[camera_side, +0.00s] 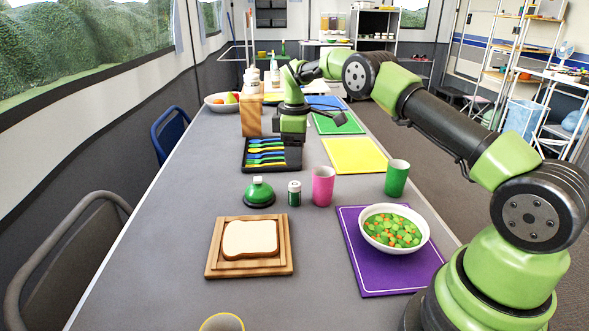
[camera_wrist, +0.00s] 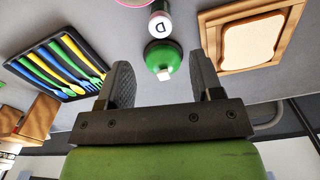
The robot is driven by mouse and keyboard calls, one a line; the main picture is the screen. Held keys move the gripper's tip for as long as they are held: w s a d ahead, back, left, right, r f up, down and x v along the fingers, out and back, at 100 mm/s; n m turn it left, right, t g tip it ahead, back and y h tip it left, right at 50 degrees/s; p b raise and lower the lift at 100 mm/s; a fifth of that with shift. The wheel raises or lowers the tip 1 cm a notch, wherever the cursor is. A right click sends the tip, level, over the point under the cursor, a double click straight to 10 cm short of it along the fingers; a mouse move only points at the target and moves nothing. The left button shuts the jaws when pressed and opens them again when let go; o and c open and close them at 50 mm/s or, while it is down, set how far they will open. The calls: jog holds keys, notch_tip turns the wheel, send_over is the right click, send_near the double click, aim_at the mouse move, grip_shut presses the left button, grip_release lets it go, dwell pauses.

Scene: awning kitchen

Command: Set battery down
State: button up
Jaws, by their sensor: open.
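The battery (camera_side: 294,193) is a small green and dark cylinder with a light band. It stands upright on the grey table between the green bell and the pink cup. In the wrist view the battery (camera_wrist: 160,24) shows a white end marked "D", just beyond the bell. My gripper (camera_side: 293,158) is above the table behind the battery, over the right side of the cutlery tray. In the wrist view my gripper (camera_wrist: 161,68) has its two fingers wide apart with nothing held; the battery is beyond the fingertips, apart from them.
The green bell (camera_side: 258,193) is left of the battery and the pink cup (camera_side: 322,186) right. A bread board (camera_side: 215,262) lies in front. A purple mat (camera_side: 372,281) with a bowl (camera_side: 368,238) and a green cup (camera_side: 397,178) are to the right. The cutlery tray (camera_side: 250,167) lies behind.

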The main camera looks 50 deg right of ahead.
jog(key=s+a+r+m+t, duration=0.2)
jog(key=s+a+r, duration=0.2)
jog(key=r, duration=0.5)
jog(key=s+a+r+m+t, duration=0.15)
jog(key=s+a+r, duration=0.3)
jog(key=r, duration=0.45)
jog(key=s+a+r+m+t+y, duration=0.1)
jog(key=s+a+r+m, duration=0.2)
jog(key=s, duration=0.5)
jog(key=shift+s+a+r+m, duration=0.4)
jog(key=shift+a+m, duration=0.05)
jog(key=shift+a, duration=0.25)
jog(key=s+a+f+m+t, duration=0.1)
jog(key=s, duration=0.2)
jog(key=s+a+f+m, duration=0.1)
jog(key=s, duration=0.3)
jog(key=s+m+t+y, duration=0.1)
jog(key=s, duration=0.2)
jog(key=shift+s+a+f+m+t, duration=0.3)
jog(key=shift+s+a+f+t, duration=0.05)
jog(key=shift+a+f, duration=0.05)
jog(key=shift+s+a+f, duration=0.1)
jog(key=shift+s+f, duration=0.1)
jog(key=shift+s, duration=0.1)
jog(key=shift+c, duration=1.2)
